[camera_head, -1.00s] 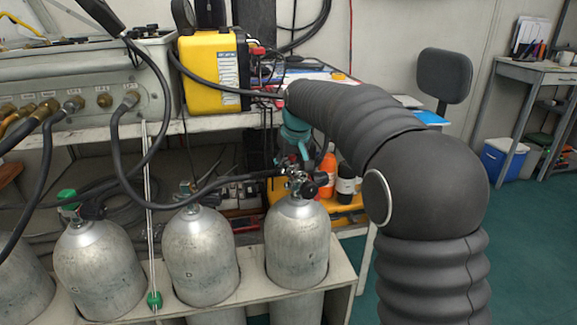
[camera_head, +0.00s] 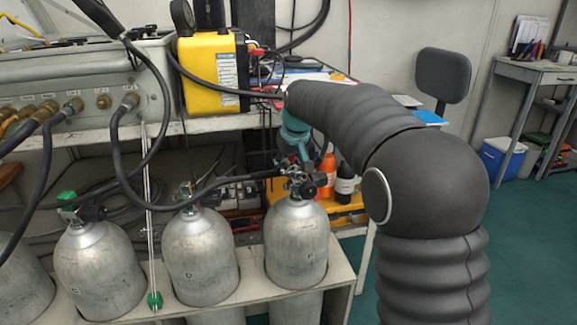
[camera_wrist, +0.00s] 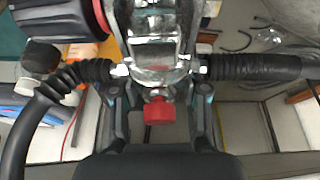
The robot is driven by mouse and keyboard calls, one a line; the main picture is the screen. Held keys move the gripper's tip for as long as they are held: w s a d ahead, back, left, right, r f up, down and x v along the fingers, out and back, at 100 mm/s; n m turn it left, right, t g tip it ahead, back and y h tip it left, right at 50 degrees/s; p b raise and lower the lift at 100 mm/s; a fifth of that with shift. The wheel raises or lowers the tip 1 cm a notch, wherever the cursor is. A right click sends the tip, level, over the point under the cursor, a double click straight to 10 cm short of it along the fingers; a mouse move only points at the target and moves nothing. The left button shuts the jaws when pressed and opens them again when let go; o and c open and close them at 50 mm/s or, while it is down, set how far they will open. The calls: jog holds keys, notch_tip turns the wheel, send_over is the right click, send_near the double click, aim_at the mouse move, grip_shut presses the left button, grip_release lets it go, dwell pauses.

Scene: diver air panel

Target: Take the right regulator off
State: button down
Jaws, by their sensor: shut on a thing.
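The right regulator (camera_head: 294,172) sits at the valve on top of the right grey cylinder (camera_head: 297,245). In the wrist view the regulator's chrome body (camera_wrist: 158,55) has a red knob (camera_wrist: 158,109) at its near end and black hose ends on both sides. My gripper (camera_wrist: 158,92) is shut on the regulator, one finger at each side; the exact contact is partly hidden. In the head view my gripper (camera_head: 303,156) comes down from above and behind, small and partly covered. A black knob with a red rim (camera_wrist: 75,18) shows at the upper left of the wrist view.
A black hose (camera_head: 190,203) runs from the grey panel (camera_head: 75,85) to the regulator. Other cylinders (camera_head: 200,255) stand to the left in the rack (camera_head: 345,275). Orange and black bottles (camera_head: 345,185) stand close behind. Open floor (camera_head: 520,240) lies to the right.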

jog(key=shift+r, duration=0.3)
jog(key=shift+r+p, duration=1.35)
jog(key=shift+r, duration=0.55)
